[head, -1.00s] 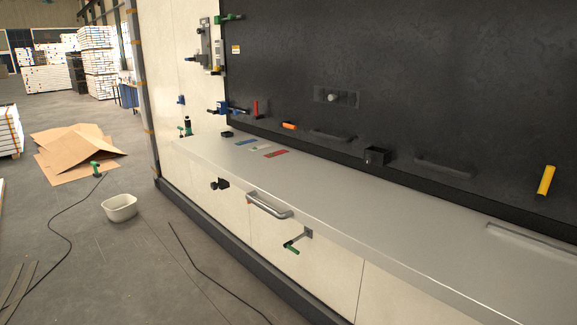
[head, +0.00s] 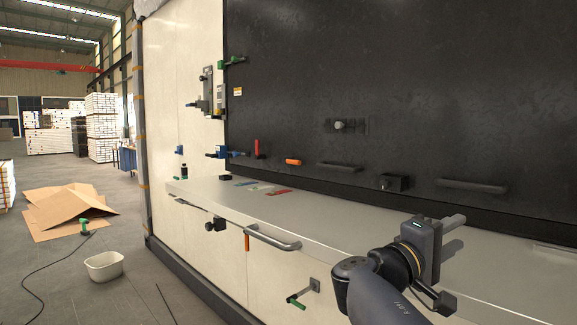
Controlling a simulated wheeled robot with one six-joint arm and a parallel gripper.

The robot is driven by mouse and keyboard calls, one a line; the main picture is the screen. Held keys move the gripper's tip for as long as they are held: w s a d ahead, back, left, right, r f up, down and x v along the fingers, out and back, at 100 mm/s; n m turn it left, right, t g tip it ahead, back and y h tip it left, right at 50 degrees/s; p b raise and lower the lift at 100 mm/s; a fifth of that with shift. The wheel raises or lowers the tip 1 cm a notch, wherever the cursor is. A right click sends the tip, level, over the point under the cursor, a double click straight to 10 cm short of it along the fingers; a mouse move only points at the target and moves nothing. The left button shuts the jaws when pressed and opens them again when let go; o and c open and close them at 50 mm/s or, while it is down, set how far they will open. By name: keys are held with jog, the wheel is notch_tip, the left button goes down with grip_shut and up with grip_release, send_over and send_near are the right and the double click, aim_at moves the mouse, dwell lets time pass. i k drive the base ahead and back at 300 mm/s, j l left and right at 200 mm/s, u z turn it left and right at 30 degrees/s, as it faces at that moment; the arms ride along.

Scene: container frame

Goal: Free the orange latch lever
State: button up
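An orange lever (head: 293,161) lies nearly level on the black wall panel, above the back of the grey bench top. A second, smaller orange piece (head: 247,241) hangs upright on the pale front below the bench, left of the bar handle. I cannot tell from these views which is the latch lever or what holds it. My gripper (head: 455,232) is at the lower right, over the bench top and well apart from both orange pieces. It points right, and its fingers are too unclear to tell whether they are open. Nothing is visibly held.
A red lever (head: 257,148), blue clamp (head: 225,153) and black block (head: 394,183) are behind the bench. A white tub (head: 104,266) stands on the floor at left.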

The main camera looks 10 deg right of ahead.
aim_at(288, 160)
jog(key=i+j, duration=0.3)
jog(key=i, duration=0.25)
jog(key=i+j, duration=0.3)
jog(key=i, duration=0.25)
jog(key=i+j, duration=0.3)
jog(key=i, duration=0.25)
jog(key=i+j+z, duration=0.1)
jog(key=i+j, duration=0.2)
jog(key=i, duration=0.25)
jog(key=i+j, duration=0.35)
jog(key=i, duration=0.2)
